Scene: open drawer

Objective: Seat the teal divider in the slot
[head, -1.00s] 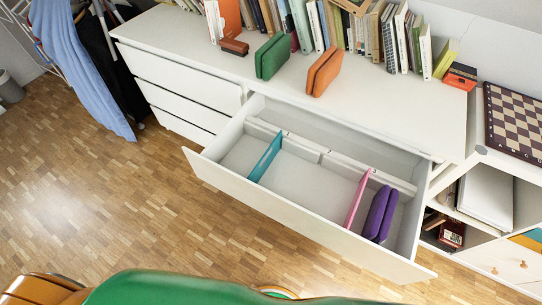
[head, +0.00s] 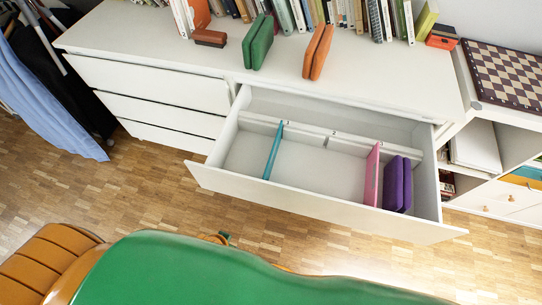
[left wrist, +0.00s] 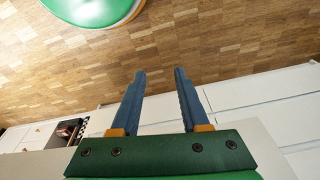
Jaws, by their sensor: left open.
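The teal divider (head: 273,152) stands across the open drawer (head: 322,208), left of its middle. Its far end meets the pale slotted rail (head: 312,138) along the drawer's back; whether it sits in a slot is too small to tell. A pink divider (head: 372,174) stands farther right. My left gripper (left wrist: 159,75) is open and empty in the left wrist view, with bare floor and white furniture behind its blue fingers. In the head view its fingers are not identifiable. My right gripper is not in view.
A purple case pair (head: 397,184) stands right of the pink divider. Green (head: 258,42) and orange (head: 317,51) cases stand on the dresser top (head: 380,72), before a row of books. The drawer floor (head: 322,168) between the dividers is clear. A chessboard (head: 505,72) lies at the right.

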